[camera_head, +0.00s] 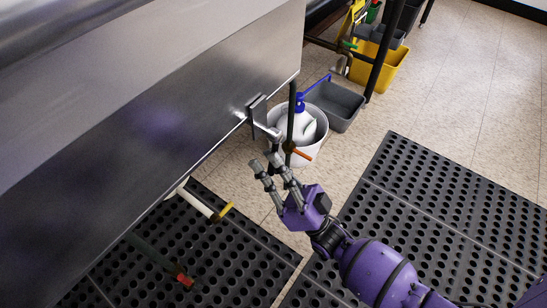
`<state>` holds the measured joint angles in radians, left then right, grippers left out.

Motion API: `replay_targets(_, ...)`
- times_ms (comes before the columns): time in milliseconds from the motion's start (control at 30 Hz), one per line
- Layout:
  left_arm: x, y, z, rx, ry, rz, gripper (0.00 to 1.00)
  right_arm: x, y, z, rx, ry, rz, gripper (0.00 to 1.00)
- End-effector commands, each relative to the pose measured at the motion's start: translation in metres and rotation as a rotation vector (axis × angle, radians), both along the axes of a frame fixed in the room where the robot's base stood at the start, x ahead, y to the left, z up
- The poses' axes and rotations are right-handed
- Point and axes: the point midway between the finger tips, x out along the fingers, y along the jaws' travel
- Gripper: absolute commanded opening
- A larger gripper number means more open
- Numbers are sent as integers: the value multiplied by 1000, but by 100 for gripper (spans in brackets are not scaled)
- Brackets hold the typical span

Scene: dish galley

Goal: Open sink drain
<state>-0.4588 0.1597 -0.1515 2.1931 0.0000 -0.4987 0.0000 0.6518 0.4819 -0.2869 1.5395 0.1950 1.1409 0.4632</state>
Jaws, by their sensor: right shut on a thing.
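The large steel sink (150,110) fills the left and upper left, its front face toward me. Near its lower right corner is a small bracket (256,112) with a short silver lever (268,131). Under the sink edge, handles stick out: an orange one (300,153) by the black leg, a yellow-tipped one (225,210) on a pale pipe, and a red-tipped one (184,280). My right gripper (262,162) is just below the silver lever and left of the orange handle. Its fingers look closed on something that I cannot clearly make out. The left gripper is out of view.
A white bucket (318,131) holding a blue-topped bottle (303,116) stands just behind the gripper. A grey bin (338,102) and a yellow mop bucket (388,68) are beyond. Perforated black mats (450,195) cover the floor. Open tile lies at the upper right.

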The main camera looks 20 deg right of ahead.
Motion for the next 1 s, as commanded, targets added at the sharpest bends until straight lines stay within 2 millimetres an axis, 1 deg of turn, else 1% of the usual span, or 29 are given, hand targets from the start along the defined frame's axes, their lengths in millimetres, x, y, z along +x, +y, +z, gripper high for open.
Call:
replay_targets(200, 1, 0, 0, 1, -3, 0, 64, 2, -1, 0, -30, -21, -4, 0)
replay_targets(633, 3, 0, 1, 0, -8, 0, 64, 1, -1, 0, -33, -25, -4, 0)
replay_targets(667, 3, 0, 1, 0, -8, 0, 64, 1, -1, 0, -33, -25, -4, 14)
replay_targets(767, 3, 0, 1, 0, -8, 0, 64, 1, -1, 0, -34, -25, -4, 27)
replay_targets(800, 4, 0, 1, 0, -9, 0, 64, 0, 0, 0, -34, -26, -3, 30)
replay_targets(1000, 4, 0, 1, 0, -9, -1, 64, 0, 1, 0, -35, -27, -2, 30)
